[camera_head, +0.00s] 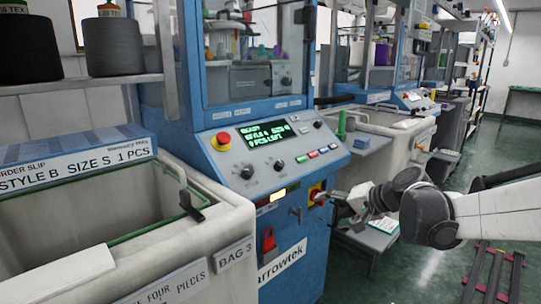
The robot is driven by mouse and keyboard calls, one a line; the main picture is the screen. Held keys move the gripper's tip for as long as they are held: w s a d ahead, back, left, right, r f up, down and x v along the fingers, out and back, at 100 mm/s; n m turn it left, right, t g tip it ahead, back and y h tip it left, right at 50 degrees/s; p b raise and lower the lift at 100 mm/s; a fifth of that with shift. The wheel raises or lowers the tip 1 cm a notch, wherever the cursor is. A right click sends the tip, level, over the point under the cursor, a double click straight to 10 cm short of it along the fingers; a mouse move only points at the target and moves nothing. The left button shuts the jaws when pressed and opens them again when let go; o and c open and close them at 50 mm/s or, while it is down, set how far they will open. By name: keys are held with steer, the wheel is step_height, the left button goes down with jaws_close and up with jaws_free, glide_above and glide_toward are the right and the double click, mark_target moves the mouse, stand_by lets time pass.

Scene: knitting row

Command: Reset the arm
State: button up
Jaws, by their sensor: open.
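My arm reaches in from the right edge of the head view. My gripper (334,197) is at the front of the blue knitting machine (225,190), close to the red and yellow switch (316,193). The gripper is small in this view; its jaws are open and I see nothing held between them. I cannot tell whether a fingertip touches the switch. The machine's panel carries a lit green display (265,138) and a red stop button (222,139).
A grey bin (232,222) marked BAG 3 stands at left, with an order slip sign (85,165) behind it. A red padlock (268,241) hangs on the machine front. More machines line the row behind. The green aisle floor (425,270) is open below my arm, with dark rails at right.

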steer(key=s+d+f+n+g+h, duration=0.1)
steer(key=s+d+f+n+h, duration=0.2)
steer(key=s, duration=1.2)
steer(key=s+n+h, duration=0.2)
steer(key=s+h, duration=0.2)
steer(key=s, duration=1.1)
step_height(320, 180, up, 16)
steer(key=p, duration=1.5)
steer(key=shift+w+f, duration=0.25)
steer(key=shift+w, duration=0.05)
